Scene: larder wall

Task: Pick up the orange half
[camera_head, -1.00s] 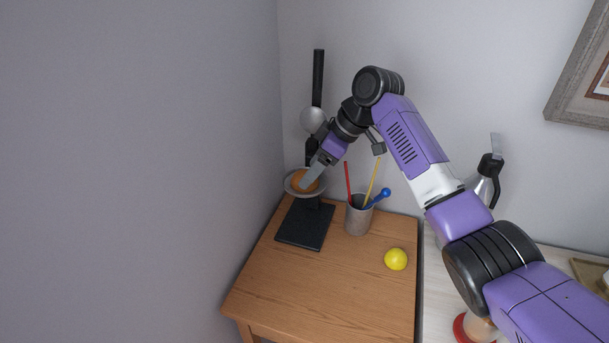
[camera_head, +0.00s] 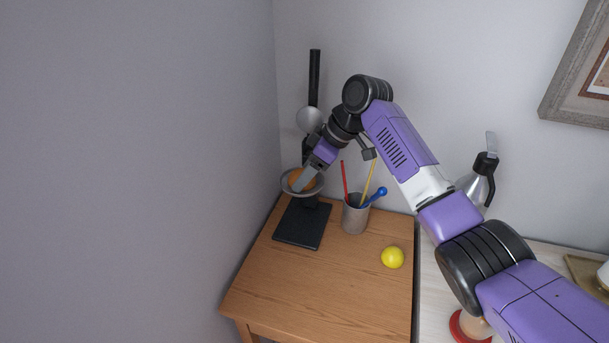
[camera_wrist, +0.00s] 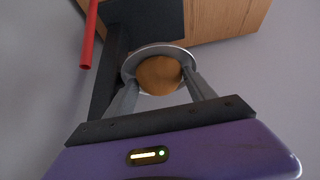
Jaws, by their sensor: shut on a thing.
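The orange half (camera_wrist: 160,75) shows in the wrist view as a rounded orange-brown shape between my two fingers. It is at the round grey bowl (camera_wrist: 131,64) of a black-stemmed juicer. In the head view the orange half (camera_head: 296,180) is partly hidden by my gripper (camera_head: 300,186). The bowl's rim (camera_head: 287,190) surrounds it there. My gripper (camera_wrist: 163,85) comes down from the upper right and is shut on the orange half. I cannot tell whether the half is clear of the bowl.
A grey cup (camera_head: 355,217) with red, yellow and blue sticks stands right of the juicer's black base (camera_head: 303,225). A yellow ball (camera_head: 393,257) lies on the wooden table (camera_head: 320,290). The left wall is close to the juicer. The table's front is clear.

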